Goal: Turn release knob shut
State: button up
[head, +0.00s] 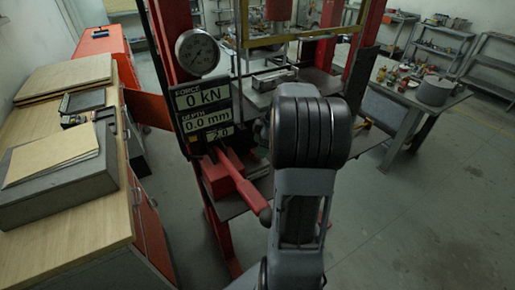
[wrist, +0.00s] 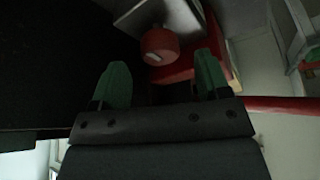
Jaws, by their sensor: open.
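A round red knob (wrist: 160,46) with a pale mark on its face shows in the wrist view, beside a larger red block (wrist: 187,66). I take it to be the release knob. My gripper (wrist: 162,72) is open, with green fingers on either side of the space below the knob. The knob appears ahead of the fingertips and between their lines; I see no contact. In the head view my arm hides the gripper, and I cannot make out the knob there. A red pump block (head: 222,178) with a red lever (head: 243,184) stands left of my arm.
The red press frame carries a round gauge (head: 197,52) and a display (head: 203,112) reading 0 kN and 0.0 mm. A wooden workbench (head: 110,205) is at left. A cluttered table (head: 398,98) stands at right. Floor at lower right is clear.

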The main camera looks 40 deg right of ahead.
jog(key=shift+x, duration=1.4)
jog(key=shift+c, duration=0.2)
jog(key=c, duration=0.9)
